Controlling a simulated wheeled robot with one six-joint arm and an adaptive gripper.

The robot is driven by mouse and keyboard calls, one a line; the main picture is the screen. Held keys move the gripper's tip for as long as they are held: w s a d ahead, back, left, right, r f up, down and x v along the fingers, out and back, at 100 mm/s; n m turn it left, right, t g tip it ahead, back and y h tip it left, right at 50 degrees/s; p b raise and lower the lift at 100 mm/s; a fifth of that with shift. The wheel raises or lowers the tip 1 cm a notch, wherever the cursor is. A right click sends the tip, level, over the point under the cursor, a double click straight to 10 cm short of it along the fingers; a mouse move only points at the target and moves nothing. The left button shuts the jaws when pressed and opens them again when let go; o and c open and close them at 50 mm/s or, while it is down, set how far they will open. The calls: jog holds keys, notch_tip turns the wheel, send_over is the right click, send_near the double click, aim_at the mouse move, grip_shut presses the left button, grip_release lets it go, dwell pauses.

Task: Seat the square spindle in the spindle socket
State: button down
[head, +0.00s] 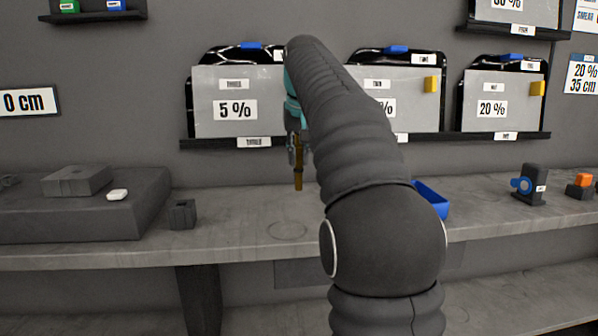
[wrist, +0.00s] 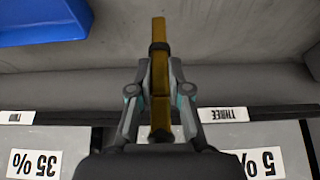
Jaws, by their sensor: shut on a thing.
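A long brass-coloured spindle (head: 298,177) hangs roughly upright below my gripper (head: 297,150), over the bench. In the wrist view the spindle (wrist: 160,33) runs between the two fingers of my gripper (wrist: 160,85), which are shut on it. Its lower end is free and appears to be above the bench top. A small dark block with an opening in its top (head: 182,215) stands on the bench to the left of the spindle and apart from it; it looks like the spindle socket, but I cannot be sure.
A raised dark platform (head: 120,215) at the left bears a grey block (head: 77,181) and a small white piece (head: 117,195). A blue tray (head: 430,198) sits partly behind my arm. Tint panels (head: 237,85) stand on a wall ledge behind. The bench (head: 250,225) between block and arm is clear.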

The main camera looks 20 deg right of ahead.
aim_at(299, 168)
jog(key=shift+f+b, duration=0.6)
jog(key=shift+f, duration=1.35)
jog(key=shift+f, duration=0.2)
jog(key=c, duration=1.1)
grip_release()
jog(key=shift+r, duration=0.1)
jog(key=p+v, duration=0.1)
jog(key=v, duration=1.1)
jog(key=shift+s+a+r, duration=0.1)
